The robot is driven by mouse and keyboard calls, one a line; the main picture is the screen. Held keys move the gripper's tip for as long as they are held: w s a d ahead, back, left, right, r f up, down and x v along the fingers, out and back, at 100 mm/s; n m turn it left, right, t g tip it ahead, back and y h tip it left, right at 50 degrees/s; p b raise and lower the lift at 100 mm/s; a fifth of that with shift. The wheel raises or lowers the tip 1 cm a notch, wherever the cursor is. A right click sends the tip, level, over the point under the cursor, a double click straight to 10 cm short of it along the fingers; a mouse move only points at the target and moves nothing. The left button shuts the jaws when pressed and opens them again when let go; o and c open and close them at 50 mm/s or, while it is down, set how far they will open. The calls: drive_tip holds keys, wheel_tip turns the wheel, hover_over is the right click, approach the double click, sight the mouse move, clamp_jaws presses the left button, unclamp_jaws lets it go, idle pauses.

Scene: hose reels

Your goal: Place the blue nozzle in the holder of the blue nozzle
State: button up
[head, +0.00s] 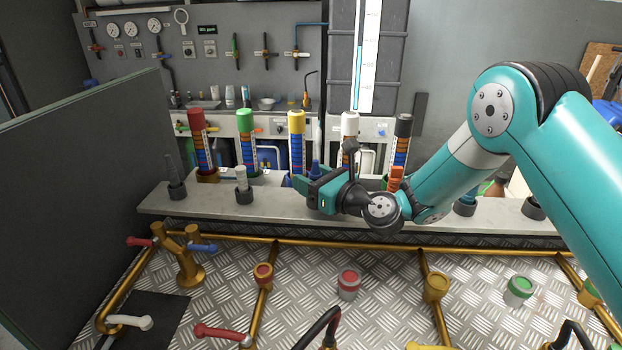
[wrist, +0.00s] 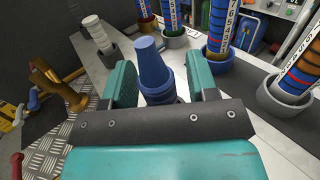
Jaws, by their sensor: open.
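The blue nozzle (wrist: 151,62) stands upright, narrow end up, between the two teal fingers of my gripper (wrist: 158,78) in the wrist view. The fingers are open on either side of it, with a visible gap at least on the right. Its base sits in or just above a dark ring-shaped holder (wrist: 163,98), mostly hidden behind my gripper's front edge. In the head view only the top of the blue nozzle (head: 315,168) shows above my gripper (head: 316,184), which is low over the grey shelf (head: 300,212).
A white nozzle (head: 241,178) and a grey nozzle (head: 173,172) stand in holders to the left. An orange nozzle (head: 396,178) is to the right, close to my arm. Coloured-capped gauge tubes, such as the yellow-capped one (head: 296,140), line the back. Brass pipes (head: 340,245) run in front.

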drive_tip(key=shift+r, duration=0.2)
drive_tip(key=shift+s+d+f, duration=0.15)
drive_tip(key=shift+d, duration=0.1)
drive_tip(key=b+v, duration=0.6)
drive_tip(key=v, duration=0.5)
drive_tip(key=s+a+r+n+g+h, duration=0.1)
drive_tip(key=s+r+n+g, duration=0.1)
drive_tip(key=s+n+g, duration=0.55)
drive_tip(key=s+a+r+n+g+h, duration=0.1)
drive_tip(key=s+r+n+g, duration=0.15)
drive_tip(key=s+n, duration=0.85)
drive_tip(key=s+d+n+g+h, duration=0.1)
drive_tip(key=s+d+n+h, duration=0.6)
drive_tip(key=n, duration=0.7)
drive_tip(key=s+d, duration=0.2)
drive_tip(key=d, duration=0.2)
drive_tip(key=shift+s+d+f+n+g+h, duration=0.2)
drive_tip(key=shift+s+f+n+g+h, duration=0.1)
drive_tip(key=shift+s+n, duration=0.1)
drive_tip(key=shift+c, duration=0.4)
